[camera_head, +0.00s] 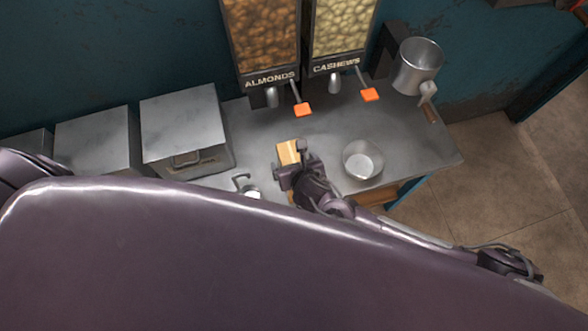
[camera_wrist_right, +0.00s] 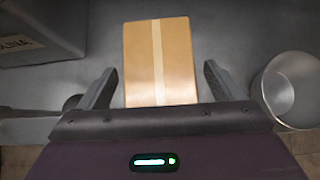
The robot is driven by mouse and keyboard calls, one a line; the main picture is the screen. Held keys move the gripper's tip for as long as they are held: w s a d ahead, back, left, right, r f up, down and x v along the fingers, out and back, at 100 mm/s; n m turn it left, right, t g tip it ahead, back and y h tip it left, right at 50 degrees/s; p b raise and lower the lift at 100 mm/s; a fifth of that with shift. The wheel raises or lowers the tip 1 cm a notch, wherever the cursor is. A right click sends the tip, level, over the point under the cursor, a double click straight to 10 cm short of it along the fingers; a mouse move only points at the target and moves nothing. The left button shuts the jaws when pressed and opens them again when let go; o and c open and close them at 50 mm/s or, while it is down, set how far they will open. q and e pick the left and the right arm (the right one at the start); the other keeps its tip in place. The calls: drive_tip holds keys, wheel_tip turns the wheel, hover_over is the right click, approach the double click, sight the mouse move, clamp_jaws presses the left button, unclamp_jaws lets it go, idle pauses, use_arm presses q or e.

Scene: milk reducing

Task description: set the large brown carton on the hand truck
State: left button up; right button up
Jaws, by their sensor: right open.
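A brown carton (camera_head: 288,152) with a pale tape strip lies on the metal counter (camera_head: 322,125). It also shows in the right wrist view (camera_wrist_right: 157,60), ahead of and partly between the fingers. I see no other carton to compare its size with. My right gripper (camera_head: 292,166) is open and empty at the near side of the carton; in the wrist view a gap shows on each side between finger and carton (camera_wrist_right: 160,76). Part of my left arm shows at the left edge, but its gripper is hidden. No hand truck is in view.
A metal bowl (camera_head: 362,162) stands close right of the gripper. A small metal vessel (camera_head: 249,190) stands at the left. Lidded metal boxes (camera_head: 184,122) line the left side. Almond (camera_head: 262,45) and cashew (camera_head: 341,30) dispensers and a metal pot (camera_head: 417,68) stand behind.

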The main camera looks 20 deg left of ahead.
drive_tip(key=shift+w+f, duration=0.1)
drive_tip(key=c, duration=1.6)
clamp_jaws()
